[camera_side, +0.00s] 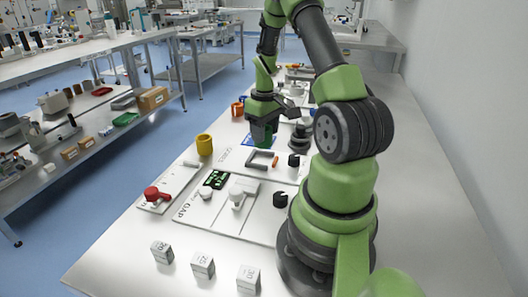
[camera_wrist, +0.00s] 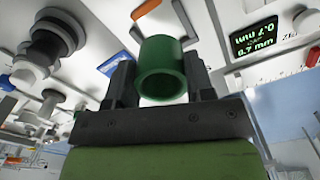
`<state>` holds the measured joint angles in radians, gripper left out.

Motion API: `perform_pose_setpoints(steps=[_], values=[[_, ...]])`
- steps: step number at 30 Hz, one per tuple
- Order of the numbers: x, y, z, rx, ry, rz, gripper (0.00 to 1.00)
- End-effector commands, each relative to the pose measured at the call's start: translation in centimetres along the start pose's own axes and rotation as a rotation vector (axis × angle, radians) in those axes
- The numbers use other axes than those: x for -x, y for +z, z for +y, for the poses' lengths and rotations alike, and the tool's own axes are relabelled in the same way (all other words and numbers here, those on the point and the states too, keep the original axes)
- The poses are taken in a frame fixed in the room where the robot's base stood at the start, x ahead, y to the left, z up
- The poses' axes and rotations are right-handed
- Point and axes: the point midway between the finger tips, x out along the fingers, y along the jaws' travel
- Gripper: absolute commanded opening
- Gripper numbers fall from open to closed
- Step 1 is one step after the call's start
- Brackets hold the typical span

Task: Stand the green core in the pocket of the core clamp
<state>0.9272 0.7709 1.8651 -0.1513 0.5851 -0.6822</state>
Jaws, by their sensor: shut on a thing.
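The green core (camera_side: 262,134) is a short hollow tube. In the wrist view the core (camera_wrist: 162,70) sits between the two dark fingers of my gripper (camera_wrist: 160,84), its open end facing the camera. In the side view my gripper (camera_side: 264,122) points down, shut on the core, over or beside a blue patch (camera_side: 271,143). I cannot tell whether the core's lower end touches anything. A dark stepped round fixture (camera_side: 299,138) stands just right of the core; it also shows in the wrist view (camera_wrist: 55,42). I cannot tell surely which fixture is the core clamp, and no pocket is clearly visible.
A grey U-shaped bracket (camera_side: 262,158) with an orange piece (camera_side: 275,162) lies in front of the core. A yellow core (camera_side: 204,144) and an orange one (camera_side: 238,109) stand to the left. A green-lit display (camera_side: 216,179), a red-handled part (camera_side: 155,194) and white blocks (camera_side: 203,264) are nearer the camera.

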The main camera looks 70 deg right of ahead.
Motion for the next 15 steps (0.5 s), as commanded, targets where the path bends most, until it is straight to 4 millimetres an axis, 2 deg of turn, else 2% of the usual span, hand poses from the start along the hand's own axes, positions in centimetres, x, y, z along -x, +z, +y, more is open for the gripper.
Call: perform_pose_setpoints(steps=[10,15], values=[[-4.6,0.0,-0.1,0.000,-0.001,-0.004,0.22],[-5.6,-0.1,0.0,-0.001,0.002,0.001,0.22]])
